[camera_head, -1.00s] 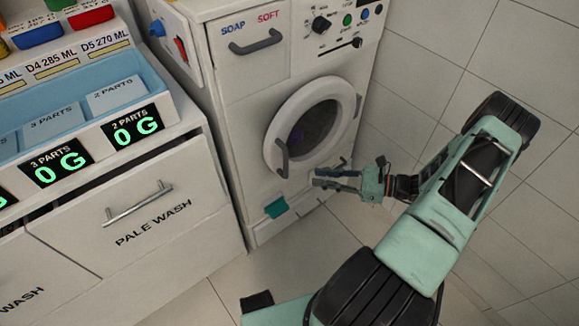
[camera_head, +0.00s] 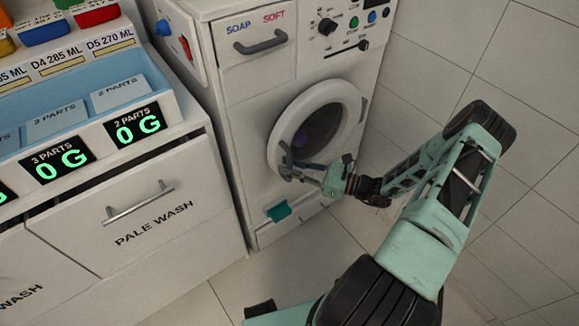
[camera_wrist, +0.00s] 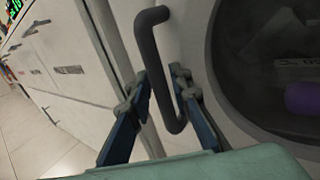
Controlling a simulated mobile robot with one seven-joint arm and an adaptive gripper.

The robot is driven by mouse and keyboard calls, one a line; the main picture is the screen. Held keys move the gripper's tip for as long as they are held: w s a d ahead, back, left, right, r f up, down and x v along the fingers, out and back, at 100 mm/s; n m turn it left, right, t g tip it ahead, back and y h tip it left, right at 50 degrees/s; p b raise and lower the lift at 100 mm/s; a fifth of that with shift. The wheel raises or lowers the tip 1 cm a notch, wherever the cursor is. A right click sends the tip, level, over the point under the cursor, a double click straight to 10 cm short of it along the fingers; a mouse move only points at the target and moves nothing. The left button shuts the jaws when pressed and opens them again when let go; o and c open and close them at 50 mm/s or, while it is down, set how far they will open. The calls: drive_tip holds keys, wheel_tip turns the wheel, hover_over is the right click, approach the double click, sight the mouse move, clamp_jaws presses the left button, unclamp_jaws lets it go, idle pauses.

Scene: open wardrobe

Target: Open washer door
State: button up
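The washer door (camera_head: 347,98), a white ring around dark round glass, is closed on the front of the white washer. Its dark grey bar handle (camera_head: 284,153) is on the left side of the ring. My gripper (camera_head: 292,168) is at the handle, reaching in from the lower right. In the wrist view, my gripper (camera_wrist: 160,75) is open, with one finger on each side of the handle (camera_wrist: 147,42). The right finger is close to the bar; I cannot tell whether it touches. Dark contents and a purple item (camera_wrist: 302,99) show behind the glass.
The soap drawer handle (camera_head: 262,43) and control knobs (camera_head: 327,26) are above the door. A teal tab (camera_head: 278,211) is below it. The Pale Wash drawer (camera_head: 160,210) stands left. A tiled wall (camera_head: 450,60) is close on the right. Floor in front is clear.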

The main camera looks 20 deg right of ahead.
clamp_jaws()
idle(0.5)
